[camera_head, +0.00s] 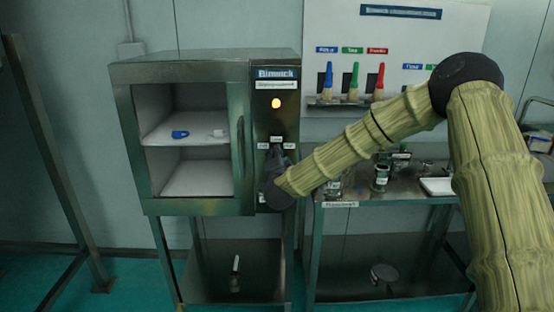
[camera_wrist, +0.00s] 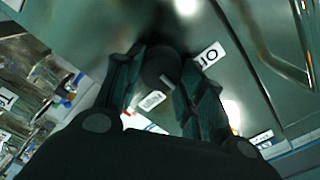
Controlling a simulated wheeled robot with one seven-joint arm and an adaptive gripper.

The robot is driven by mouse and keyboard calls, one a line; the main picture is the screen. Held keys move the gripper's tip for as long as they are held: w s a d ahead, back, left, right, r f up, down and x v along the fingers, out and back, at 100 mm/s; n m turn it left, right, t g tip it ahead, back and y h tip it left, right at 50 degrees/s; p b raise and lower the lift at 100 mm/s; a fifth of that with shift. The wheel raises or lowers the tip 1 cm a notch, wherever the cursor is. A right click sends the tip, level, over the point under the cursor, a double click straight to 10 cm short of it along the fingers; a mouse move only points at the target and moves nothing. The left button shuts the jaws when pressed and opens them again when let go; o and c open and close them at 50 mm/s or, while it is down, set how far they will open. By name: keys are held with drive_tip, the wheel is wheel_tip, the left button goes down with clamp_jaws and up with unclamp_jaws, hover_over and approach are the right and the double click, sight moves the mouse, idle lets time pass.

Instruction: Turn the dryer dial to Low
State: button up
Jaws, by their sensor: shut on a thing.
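The dryer (camera_head: 208,56) is a metal cabinet with a narrow control panel on its right side and a glowing orange lamp (camera_head: 276,103). My gripper (camera_head: 275,160) is at the panel below the lamp, among small white labels, and hides most of the dial in the head view. In the wrist view, the dark round dial (camera_wrist: 161,67) with a pale pointer mark sits between the two fingers of my gripper (camera_wrist: 165,80), which is shut on it. A white label (camera_wrist: 208,56) lies just right of the dial; I cannot read its setting surely.
The dryer chamber holds a shelf (camera_head: 160,140) with a blue item (camera_head: 180,134) and a small white item (camera_head: 218,133). A metal table (camera_head: 420,185) with jars stands to the right, below a rack of blue, green and red-handled brushes (camera_head: 352,98).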

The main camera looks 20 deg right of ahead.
drive_tip(key=shift+d, duration=0.1)
drive_tip(key=o, duration=1)
drive_tip(key=shift+s, duration=0.1)
drive_tip(key=v, duration=1.1)
drive_tip(key=shift+s, duration=0.35)
